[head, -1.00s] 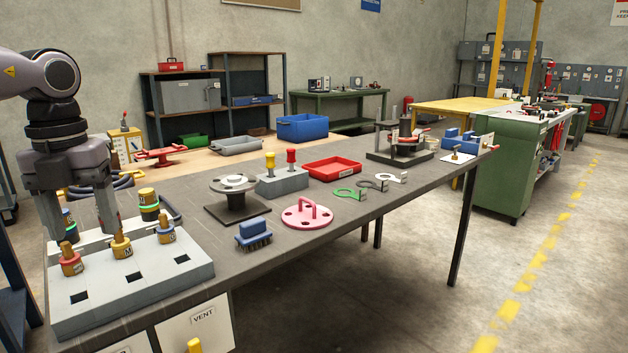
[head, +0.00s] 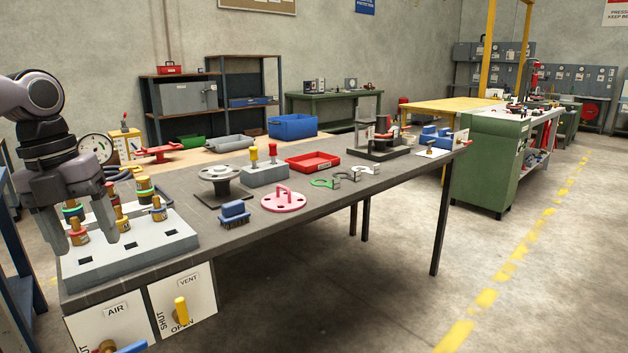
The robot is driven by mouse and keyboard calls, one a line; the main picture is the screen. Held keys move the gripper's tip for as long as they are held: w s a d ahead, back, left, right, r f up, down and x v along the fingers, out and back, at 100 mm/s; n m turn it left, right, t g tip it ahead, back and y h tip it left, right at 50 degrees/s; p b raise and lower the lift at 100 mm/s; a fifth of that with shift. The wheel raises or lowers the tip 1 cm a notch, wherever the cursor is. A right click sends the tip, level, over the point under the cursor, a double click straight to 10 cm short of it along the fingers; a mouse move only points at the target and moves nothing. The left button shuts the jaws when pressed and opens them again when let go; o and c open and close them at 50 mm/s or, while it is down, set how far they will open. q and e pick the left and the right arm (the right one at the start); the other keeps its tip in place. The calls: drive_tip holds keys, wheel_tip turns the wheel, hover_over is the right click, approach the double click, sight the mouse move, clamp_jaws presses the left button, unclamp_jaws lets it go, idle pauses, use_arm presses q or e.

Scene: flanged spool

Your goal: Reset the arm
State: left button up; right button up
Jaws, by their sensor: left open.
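My left gripper (head: 84,238) is open at the left, pointing down over the grey socket block (head: 150,254). Its two fingers are spread. In the picture a brass plug with a red band (head: 78,232) shows between them, but I cannot tell whether the fingers are level with it or nearer to me. No finger is shut on anything. The flanged spool (head: 220,172) stands upright on its dark square base on the table, well right of the gripper. My right gripper is not in view.
Several other brass plugs stand on the block. A blue brush (head: 234,211), a pink disc with handle (head: 283,199), a red tray (head: 313,161) and a grey block with yellow and red knobs (head: 264,174) sit on the dark table (head: 225,245). Valve panels hang at its front.

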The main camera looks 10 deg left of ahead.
use_arm(q)
drive_tip(key=s+f+n+t+h+p, duration=0.25)
drive_tip(key=f+n+t, duration=0.4)
drive_tip(key=f, duration=0.55)
drive_tip(key=s+f+n+t+h+p, duration=0.25)
drive_tip(key=f+n+t+h, duration=0.2)
drive_tip(key=f+n, duration=0.55)
drive_tip(key=s+d+f+n+y+p, duration=0.1)
drive_tip(key=s+d+f+n+y, duration=0.1)
drive_tip(key=d, duration=0.4)
drive_tip(key=s+d+f+n+y+p, duration=0.2)
drive_tip(key=s+d+f+n, duration=0.2)
drive_tip(key=d+f+n, duration=0.1)
drive_tip(key=s+d+f+n+g+y+p, duration=0.1)
drive_tip(key=s+d+f+n+y, duration=0.1)
drive_tip(key=d, duration=0.6)
wheel_tip(320, 180, down, 3)
drive_tip(key=s+n, duration=0.1)
drive_tip(key=n, duration=0.1)
drive_tip(key=shift+s+d+n, duration=0.2)
drive_tip(key=shift+d+n, duration=0.05)
drive_tip(key=shift+n, duration=0.1)
